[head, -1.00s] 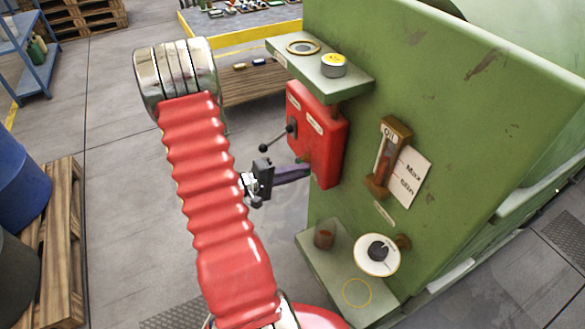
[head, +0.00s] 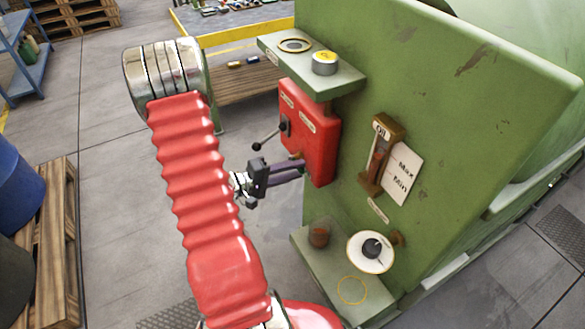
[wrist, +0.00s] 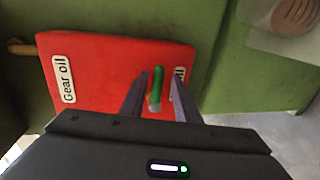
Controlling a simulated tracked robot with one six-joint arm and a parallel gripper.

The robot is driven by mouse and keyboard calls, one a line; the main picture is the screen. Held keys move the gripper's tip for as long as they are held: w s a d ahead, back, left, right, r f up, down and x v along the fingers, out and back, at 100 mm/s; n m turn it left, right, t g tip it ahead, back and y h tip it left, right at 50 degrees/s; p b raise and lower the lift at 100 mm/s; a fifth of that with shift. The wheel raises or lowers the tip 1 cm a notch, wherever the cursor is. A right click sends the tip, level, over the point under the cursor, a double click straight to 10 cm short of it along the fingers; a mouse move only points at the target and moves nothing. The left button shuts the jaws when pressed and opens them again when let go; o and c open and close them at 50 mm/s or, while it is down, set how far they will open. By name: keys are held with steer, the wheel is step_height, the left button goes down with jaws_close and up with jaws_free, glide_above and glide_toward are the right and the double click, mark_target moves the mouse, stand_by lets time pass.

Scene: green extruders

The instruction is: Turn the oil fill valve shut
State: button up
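The red box (head: 316,135) is fixed to the green machine wall, under a green shelf. In the wrist view the box (wrist: 105,75) has a "Gear oil" label (wrist: 63,79) and a second label partly hidden by a finger. A small green valve handle (wrist: 157,79) stands upright on its face, between my fingers; I cannot tell contact. My gripper (wrist: 158,93) is open, with a gap on both sides of the handle. In the head view my gripper (head: 301,169) reaches the lower part of the box. A lever with a black knob (head: 257,146) sticks out from the box's left side.
A shelf (head: 345,79) with a yellow-topped cap (head: 325,63) juts out above the box. An oil gauge (head: 381,155) is on the wall to the right. A lower ledge (head: 335,268) holds a brown cup (head: 319,236) and lies beside a white funnel (head: 371,252).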

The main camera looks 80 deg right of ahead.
steer(key=shift+o, duration=0.3)
steer(key=v, duration=1.4)
stand_by(0.8)
